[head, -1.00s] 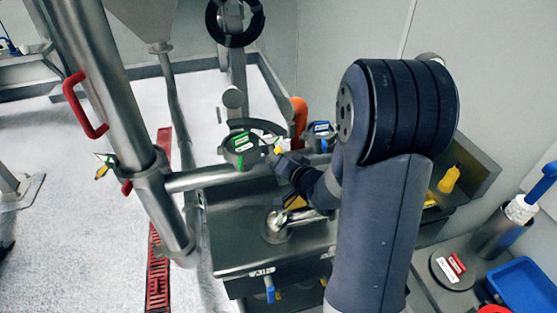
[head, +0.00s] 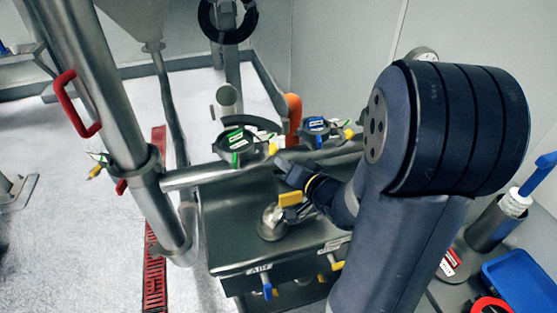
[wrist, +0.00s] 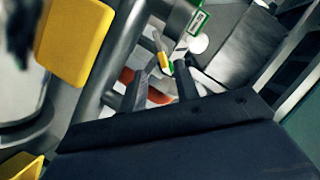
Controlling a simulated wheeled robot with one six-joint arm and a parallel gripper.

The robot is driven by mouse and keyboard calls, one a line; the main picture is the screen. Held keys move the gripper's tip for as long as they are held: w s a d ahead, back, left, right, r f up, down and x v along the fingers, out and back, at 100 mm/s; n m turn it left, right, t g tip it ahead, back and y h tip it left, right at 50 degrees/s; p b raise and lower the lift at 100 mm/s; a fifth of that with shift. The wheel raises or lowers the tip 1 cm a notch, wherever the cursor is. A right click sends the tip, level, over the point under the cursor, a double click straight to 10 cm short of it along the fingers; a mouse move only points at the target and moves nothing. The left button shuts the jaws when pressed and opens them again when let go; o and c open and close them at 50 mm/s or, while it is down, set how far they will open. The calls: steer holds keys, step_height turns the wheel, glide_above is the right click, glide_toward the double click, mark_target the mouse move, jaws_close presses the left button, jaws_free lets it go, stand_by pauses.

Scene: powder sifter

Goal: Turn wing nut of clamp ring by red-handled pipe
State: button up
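The thick steel pipe (head: 95,75) with the red handle (head: 75,105) stands at the left of the head view. A clamp ring (head: 150,172) goes round its lower part. A small yellow piece with a green tag (head: 97,170) sticks out on the ring's left side; I cannot tell if it is the wing nut. My gripper (head: 280,162) is well right of the ring, beside the green-labelled black canister (head: 233,150). In the wrist view my gripper (wrist: 160,75) has its two fingers apart, nothing held. A yellow-tipped part (wrist: 164,60) shows beyond them.
A yellow valve handle (head: 290,199) sits just below my gripper and looms close in the wrist view (wrist: 75,40). A horizontal pipe (head: 200,174) runs towards the clamp. A blue-labelled canister (head: 318,127) stands behind. The floor around the red grating (head: 155,270) is open.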

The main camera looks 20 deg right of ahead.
mark_target(271, 155)
steer(key=shift+v, duration=1.8)
steer(key=shift+w, duration=0.1)
steer(key=x, duration=1)
steer(key=shift+w+a+f, duration=0.15)
steer(key=shift+w, duration=0.2)
steer(key=shift+s, duration=0.15)
